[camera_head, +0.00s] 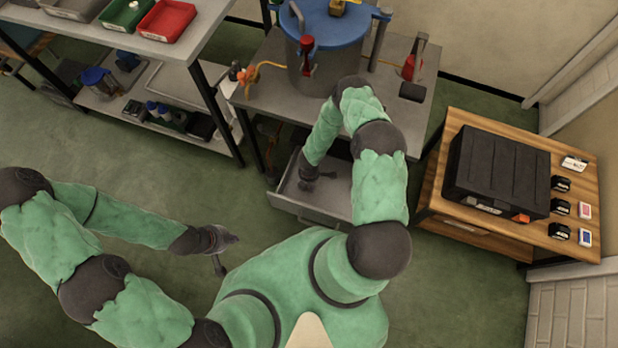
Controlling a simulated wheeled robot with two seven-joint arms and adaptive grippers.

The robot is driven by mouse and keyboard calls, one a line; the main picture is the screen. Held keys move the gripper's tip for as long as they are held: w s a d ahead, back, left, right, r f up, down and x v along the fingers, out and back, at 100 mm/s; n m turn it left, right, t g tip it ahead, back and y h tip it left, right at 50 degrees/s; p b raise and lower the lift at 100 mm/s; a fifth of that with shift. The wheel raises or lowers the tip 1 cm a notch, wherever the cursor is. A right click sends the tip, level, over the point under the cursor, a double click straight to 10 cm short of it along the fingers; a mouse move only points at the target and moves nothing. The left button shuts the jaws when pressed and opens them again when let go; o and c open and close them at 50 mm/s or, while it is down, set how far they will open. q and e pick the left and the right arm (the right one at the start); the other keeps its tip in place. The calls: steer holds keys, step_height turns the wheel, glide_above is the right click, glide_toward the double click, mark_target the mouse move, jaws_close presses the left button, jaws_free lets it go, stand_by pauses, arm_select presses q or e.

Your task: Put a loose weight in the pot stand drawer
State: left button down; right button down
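The pot stand (270,75) is a grey table at the top centre bearing a large pot with a blue lid (325,22). Its drawer (306,211) is pulled out below the tabletop. My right arm reaches over the stand's front edge and down, so my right gripper (318,183) is inside or just above the drawer, its fingers apart. I cannot make out a weight in the drawer; my arm hides part of it. My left gripper (230,254) is over the green floor, left of and nearer than the drawer, with its fingers spread and nothing between them.
A wooden table (430,185) at the right holds a black case (497,170) and several small black items. A shelf (190,35) at the upper left carries green and red trays (166,20). The floor between the shelf and my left arm is clear.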

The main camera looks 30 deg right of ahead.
steer(key=shift+r, duration=0.1)
steer(key=shift+f, duration=0.2)
steer(key=c, duration=1)
jaws_free()
steer(key=shift+o, duration=0.2)
steer(key=shift+r, duration=0.1)
step_height(320, 180, up, 11)
steer(key=p, duration=0.5)
steer(key=s+a+r+m+y, duration=0.2)
steer(key=s+a+r+m, duration=0.3)
steer(key=m, duration=0.5)
steer(key=s+a+r+m+y, duration=0.2)
steer(key=s+a+r+m, duration=0.4)
steer(key=a+r+m, duration=0.3)
steer(key=shift+a+r+m, duration=0.2)
steer(key=shift+r+m, duration=0.65)
steer(key=shift+m, duration=0.05)
